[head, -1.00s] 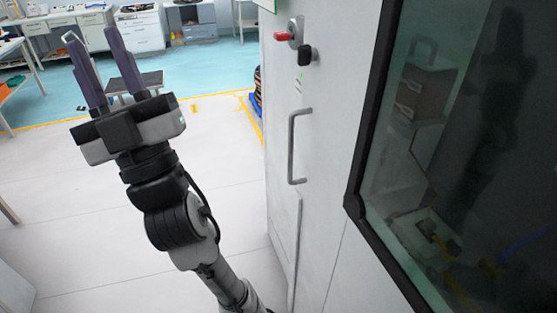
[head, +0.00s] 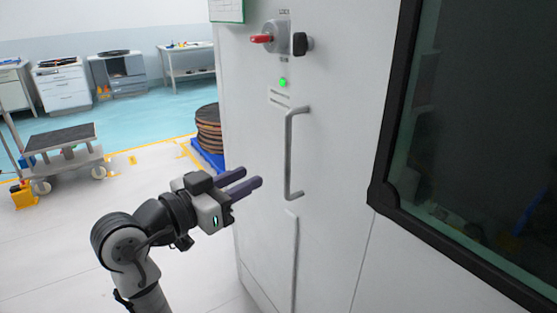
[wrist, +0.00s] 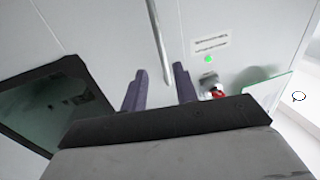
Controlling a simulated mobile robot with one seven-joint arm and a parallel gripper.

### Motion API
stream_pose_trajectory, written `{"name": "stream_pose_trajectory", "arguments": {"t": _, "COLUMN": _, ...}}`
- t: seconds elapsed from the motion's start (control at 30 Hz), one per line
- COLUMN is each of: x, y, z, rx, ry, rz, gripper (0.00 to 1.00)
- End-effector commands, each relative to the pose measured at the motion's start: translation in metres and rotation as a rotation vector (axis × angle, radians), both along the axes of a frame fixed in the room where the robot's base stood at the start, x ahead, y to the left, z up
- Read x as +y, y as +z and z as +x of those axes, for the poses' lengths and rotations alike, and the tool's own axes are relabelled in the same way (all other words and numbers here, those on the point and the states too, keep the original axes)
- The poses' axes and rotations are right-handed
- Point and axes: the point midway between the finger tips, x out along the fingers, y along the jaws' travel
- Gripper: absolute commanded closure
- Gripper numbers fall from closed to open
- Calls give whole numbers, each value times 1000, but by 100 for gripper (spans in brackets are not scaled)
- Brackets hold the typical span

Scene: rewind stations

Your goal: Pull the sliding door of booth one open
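The door of booth one (head: 340,150) is a pale grey panel with a dark-framed window (head: 480,130) on its right. An upright grey bar handle (head: 290,155) is fixed on the panel. My gripper (head: 252,179) is open and empty, left of the handle's lower half, with its fingers pointing toward the panel. In the wrist view the two purple fingers (wrist: 160,88) stand apart, and the handle bar (wrist: 158,42) runs down toward the gap between them. The fingers look apart from the handle. Whether the door is fully shut is unclear.
A stack of brown discs (head: 209,130) on a blue base stands behind the booth. A cart (head: 60,150) is at the left. The floor between is clear.

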Motion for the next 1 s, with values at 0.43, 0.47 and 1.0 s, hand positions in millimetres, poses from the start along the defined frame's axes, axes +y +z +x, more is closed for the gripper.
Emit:
{"name": "stream_pose_trajectory", "arguments": {"t": 0.43, "x": -63, "y": 2, "z": 67, "rx": 1, "ry": 0, "rz": -3, "gripper": 71}}
{"name": "stream_pose_trajectory", "arguments": {"t": 0.47, "x": -66, "y": 2, "z": 71, "rx": 1, "ry": 0, "rz": -3, "gripper": 71}}
{"name": "stream_pose_trajectory", "arguments": {"t": 1.0, "x": -82, "y": 0, "z": 90, "rx": -1, "ry": 4, "rz": -1, "gripper": 71}}
